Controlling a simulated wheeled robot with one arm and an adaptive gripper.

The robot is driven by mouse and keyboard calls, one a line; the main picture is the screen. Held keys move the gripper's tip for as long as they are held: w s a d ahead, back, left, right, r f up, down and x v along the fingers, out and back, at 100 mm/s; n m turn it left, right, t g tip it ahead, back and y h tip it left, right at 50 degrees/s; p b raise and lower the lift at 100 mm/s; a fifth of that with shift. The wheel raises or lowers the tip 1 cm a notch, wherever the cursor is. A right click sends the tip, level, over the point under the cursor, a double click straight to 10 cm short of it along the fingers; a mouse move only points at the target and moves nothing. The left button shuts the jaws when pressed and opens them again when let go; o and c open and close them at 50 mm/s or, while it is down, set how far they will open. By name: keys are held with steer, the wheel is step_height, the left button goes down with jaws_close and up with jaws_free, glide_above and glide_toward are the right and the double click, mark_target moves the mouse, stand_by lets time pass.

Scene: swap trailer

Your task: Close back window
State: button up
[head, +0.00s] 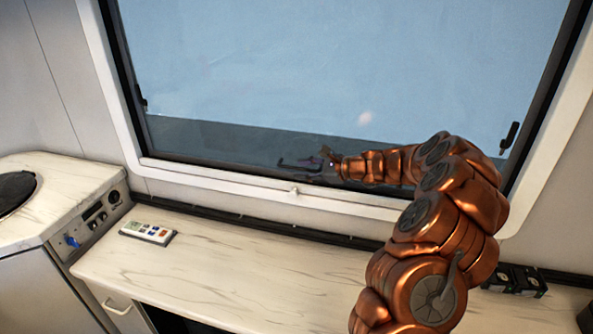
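The back window (340,70) is a large pane in a dark frame with a white surround, filling the upper middle of the head view. Dark latches show at its left side (142,100) and right side (510,137). A small white catch (294,191) sits on the lower surround. My copper arm reaches in from the lower right. My gripper (287,165) is at the window's lower part, pointing left, above the catch. Its dark fingers look apart, with nothing seen between them. I cannot tell whether it touches the pane or how far the window stands open.
A marbled counter (230,265) runs below the window, mostly clear. A white remote (147,233) lies on it at the left. A raised unit with a round dark top (15,190) stands far left. Small black items (515,281) sit at the right end.

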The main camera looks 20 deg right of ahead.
steer(key=v, duration=0.8)
steer(key=shift+s+d, duration=0.2)
steer(key=shift+s, duration=0.1)
steer(key=shift+r, duration=0.1)
steer(key=s+a+r+n+g, duration=0.2)
steer(key=s+a+n+g, duration=0.35)
steer(key=a, duration=0.75)
steer(key=s+a+r+n+g, duration=0.1)
steer(key=s+a+n+g, duration=0.2)
steer(key=s+a+n, duration=0.75)
steer(key=s+a+f+n+g+h, duration=0.1)
steer(key=s+a+g+h, duration=0.15)
steer(key=s, duration=0.45)
steer(key=s+a+f+n+g+h, duration=0.1)
steer(key=s+a, duration=0.2)
steer(key=s, duration=0.4)
steer(key=s+d+f+n+h, duration=0.3)
steer(key=s+d+h, duration=0.2)
steer(key=s, duration=0.7)
steer(key=shift+s+d+g, duration=0.35)
steer(key=shift+d+g, duration=0.05)
steer(key=shift+d, duration=0.65)
steer(key=shift+f+h, duration=0.15)
steer(key=shift+h, duration=0.1)
